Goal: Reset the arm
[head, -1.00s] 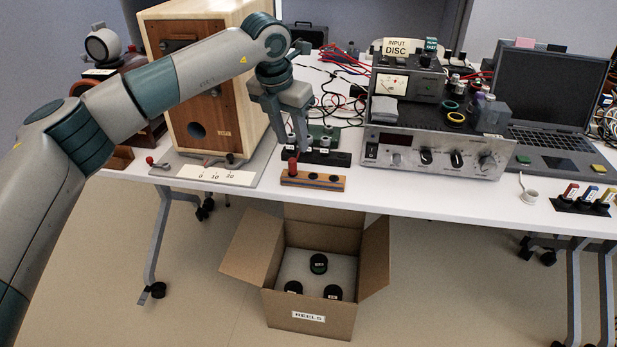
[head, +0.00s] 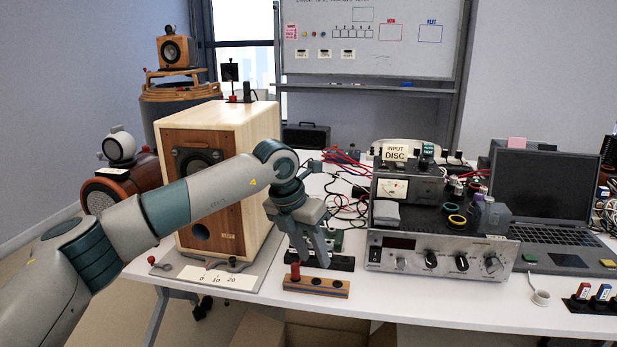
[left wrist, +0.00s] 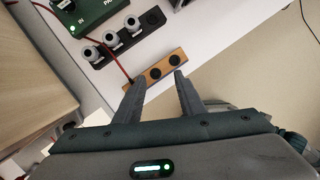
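My left arm comes in from the left, and its gripper (head: 312,262) hangs fingers-down over the table, near a small wooden block (head: 318,286) with a red peg (head: 295,270) standing at its left end. In the left wrist view the gripper (left wrist: 158,82) has its two fingers apart with nothing between them. The wooden block (left wrist: 160,68) with dark holes lies beyond the fingertips there. My right arm and gripper are not in view.
A large wooden speaker (head: 255,130) stands left of the gripper, behind my arm. A silver amplifier (head: 435,258) stands to the right, with a laptop (head: 545,190) beyond it. A dark strip with grey knobs (left wrist: 112,42) lies near the block. Cables lie behind.

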